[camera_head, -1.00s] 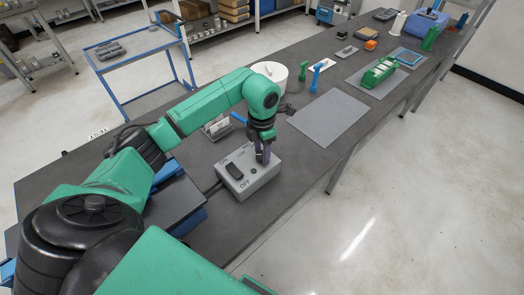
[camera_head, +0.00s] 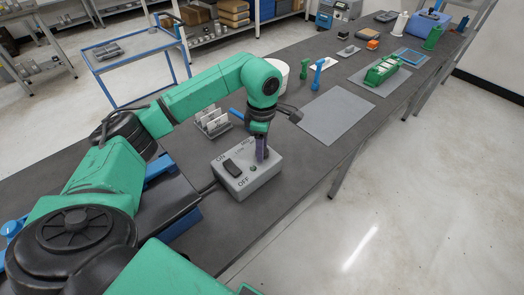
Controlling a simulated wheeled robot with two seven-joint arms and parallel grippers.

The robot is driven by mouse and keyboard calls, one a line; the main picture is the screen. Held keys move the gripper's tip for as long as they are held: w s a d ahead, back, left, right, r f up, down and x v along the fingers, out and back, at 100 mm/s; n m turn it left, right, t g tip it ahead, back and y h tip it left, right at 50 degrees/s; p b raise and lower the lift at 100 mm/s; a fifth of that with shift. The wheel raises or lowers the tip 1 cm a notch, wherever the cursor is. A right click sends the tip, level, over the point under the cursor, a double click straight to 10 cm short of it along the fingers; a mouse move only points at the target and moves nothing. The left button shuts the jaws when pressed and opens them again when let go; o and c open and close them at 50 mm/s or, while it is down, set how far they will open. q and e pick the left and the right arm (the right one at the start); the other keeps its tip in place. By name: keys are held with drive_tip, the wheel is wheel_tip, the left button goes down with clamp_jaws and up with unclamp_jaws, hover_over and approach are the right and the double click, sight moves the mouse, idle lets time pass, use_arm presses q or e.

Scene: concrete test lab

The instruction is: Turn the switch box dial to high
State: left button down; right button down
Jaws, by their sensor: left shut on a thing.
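The grey switch box (camera_head: 241,183) sits on the dark bench top, with a black rocker switch (camera_head: 232,168) between its ON and OFF labels and a small green round part (camera_head: 253,168) near OFF. My left gripper (camera_head: 262,156) points down at the right rear of the box's top face and is shut on the dial. The fingers hide the dial, so its pointer cannot be read. Part of the lettering behind the gripper is also covered. My right gripper is not in view; a green link of mine crosses the bottom edge.
A small rack with white cards (camera_head: 213,122) stands just behind the box, and a white tub (camera_head: 274,72) is beyond my forearm. A grey mat (camera_head: 335,115) lies to the right, with bare bench between. Tools and a green part (camera_head: 381,70) are farther along.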

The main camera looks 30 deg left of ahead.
use_arm(q)
drive_tip(key=m+b, duration=0.2)
drive_tip(key=m, duration=0.2)
drive_tip(key=shift+w+m, duration=0.1)
drive_tip(key=shift+m, duration=0.2)
drive_tip(key=m+b, duration=0.1)
drive_tip(key=m, duration=0.3)
drive_tip(key=shift+r+m, duration=0.15)
drive_tip(key=shift+m, duration=0.15)
drive_tip(key=shift+c, duration=1.7)
unclamp_jaws()
wheel_tip(320, 180, up, 14)
drive_tip(key=p, duration=0.1)
drive_tip(key=shift+r, duration=0.25)
